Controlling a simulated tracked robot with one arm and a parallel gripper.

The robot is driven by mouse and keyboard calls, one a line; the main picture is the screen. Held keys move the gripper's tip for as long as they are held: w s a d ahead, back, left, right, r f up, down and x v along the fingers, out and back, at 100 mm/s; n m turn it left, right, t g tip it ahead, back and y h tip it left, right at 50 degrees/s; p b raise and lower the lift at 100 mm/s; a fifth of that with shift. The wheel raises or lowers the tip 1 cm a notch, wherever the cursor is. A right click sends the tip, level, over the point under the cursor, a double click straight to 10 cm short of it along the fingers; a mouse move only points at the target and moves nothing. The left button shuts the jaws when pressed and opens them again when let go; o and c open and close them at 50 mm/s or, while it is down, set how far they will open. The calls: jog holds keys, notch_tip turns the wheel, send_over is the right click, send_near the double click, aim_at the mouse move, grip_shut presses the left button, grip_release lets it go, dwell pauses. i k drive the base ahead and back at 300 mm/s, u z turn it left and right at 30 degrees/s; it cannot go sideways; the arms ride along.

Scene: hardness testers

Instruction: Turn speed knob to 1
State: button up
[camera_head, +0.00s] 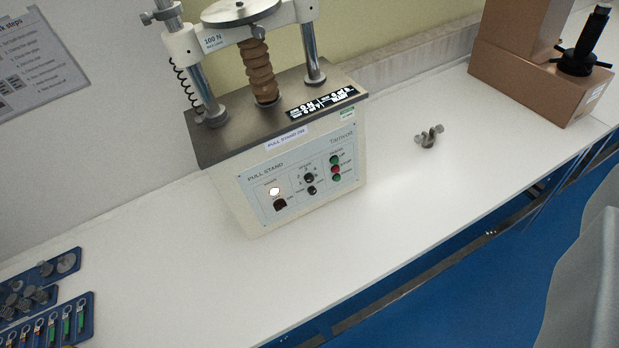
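The pull stand (300,170) stands on the white bench, with its control panel (295,178) facing the bench's front edge. Two black knobs sit mid-panel, an upper knob (309,178) with small marks around it and a lower knob (312,190) just below. Their labels and pointer settings are too small to read, so I cannot tell for sure which is the speed knob. A lit white lamp (274,191) and a dark switch (280,204) are left of them. Green and red buttons (336,170) are to the right. My gripper is not in view.
A small metal clamp (430,137) lies on the bench to the right. Cardboard boxes (525,80) with a black tool (582,55) stand at the back right. Blue trays (60,322) of small parts lie at lower left. The bench before the panel is clear.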

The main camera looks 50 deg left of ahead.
aim_at(308, 178)
jog(key=z, duration=0.05)
jog(key=k, duration=1)
jog(key=u, duration=0.35)
jog(key=i, duration=1.4)
jog(key=z, duration=0.3)
